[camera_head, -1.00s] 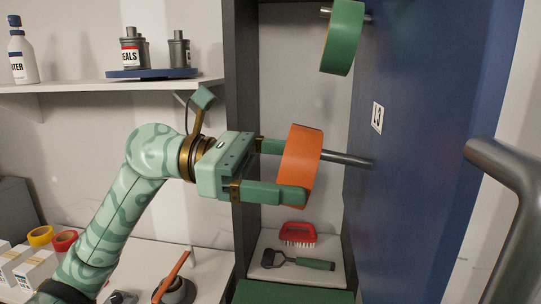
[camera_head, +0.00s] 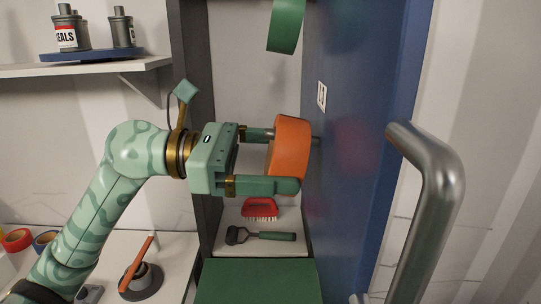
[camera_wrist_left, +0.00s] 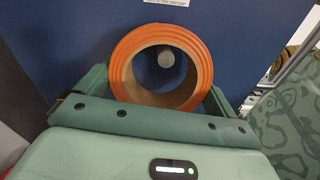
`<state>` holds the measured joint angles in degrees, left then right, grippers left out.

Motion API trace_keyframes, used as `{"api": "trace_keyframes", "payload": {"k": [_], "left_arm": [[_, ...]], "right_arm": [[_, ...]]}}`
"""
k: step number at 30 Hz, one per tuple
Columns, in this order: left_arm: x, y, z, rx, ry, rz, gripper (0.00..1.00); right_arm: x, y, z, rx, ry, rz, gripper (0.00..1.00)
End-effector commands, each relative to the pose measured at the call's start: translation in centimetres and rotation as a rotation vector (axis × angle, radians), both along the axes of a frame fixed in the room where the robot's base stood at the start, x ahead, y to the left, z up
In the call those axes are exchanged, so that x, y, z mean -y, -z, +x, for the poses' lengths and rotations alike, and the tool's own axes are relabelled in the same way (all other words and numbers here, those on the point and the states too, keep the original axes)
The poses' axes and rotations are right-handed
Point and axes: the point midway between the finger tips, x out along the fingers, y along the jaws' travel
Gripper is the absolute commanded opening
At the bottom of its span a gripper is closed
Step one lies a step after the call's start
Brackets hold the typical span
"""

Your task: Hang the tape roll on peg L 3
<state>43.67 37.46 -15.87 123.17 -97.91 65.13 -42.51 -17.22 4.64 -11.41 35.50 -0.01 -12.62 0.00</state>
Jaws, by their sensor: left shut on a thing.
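The orange tape roll (camera_head: 290,148) is held upright in my left gripper (camera_head: 276,160), with one finger on either side of it. In the left wrist view the roll (camera_wrist_left: 121,64) faces me as a ring. The rounded end of a metal peg (camera_wrist_left: 166,58) shows inside its hole, right of centre at the top. The roll is close to the panel; contact cannot be told. My right gripper is not in view.
A green roll (camera_head: 286,25) hangs above. A white label (camera_head: 322,95) on the panel is too small to read surely. A large metal handle (camera_head: 436,190) stands at right.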

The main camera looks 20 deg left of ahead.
Motion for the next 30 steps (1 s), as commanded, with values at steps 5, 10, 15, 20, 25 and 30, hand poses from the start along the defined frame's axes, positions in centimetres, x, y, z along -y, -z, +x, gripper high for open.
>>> {"api": "trace_keyframes", "payload": {"k": [5, 10, 15, 20, 25, 30], "left_arm": [[-0.01, -0.06, 0.00, 0.000, 0.000, 0.000, 0.69], [-0.02, -0.05, 0.00, 0.000, 0.000, 0.000, 0.69], [-0.02, -0.05, -0.01, 0.000, 0.000, 0.000, 0.99], [-0.02, -0.05, -0.01, 0.000, 0.000, 0.000, 1.00], [-0.01, -0.02, 0.00, 0.000, 0.000, 0.000, 1.00], [-0.67, 0.12, -0.09, 0.000, -0.002, 0.002, 1.00]], "right_arm": [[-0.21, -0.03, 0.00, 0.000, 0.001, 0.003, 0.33], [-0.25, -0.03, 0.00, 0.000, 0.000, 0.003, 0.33], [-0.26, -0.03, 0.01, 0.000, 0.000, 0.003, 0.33], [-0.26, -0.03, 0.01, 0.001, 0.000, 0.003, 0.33], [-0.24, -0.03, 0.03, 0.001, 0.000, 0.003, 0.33], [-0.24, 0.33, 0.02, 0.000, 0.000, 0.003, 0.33]]}}
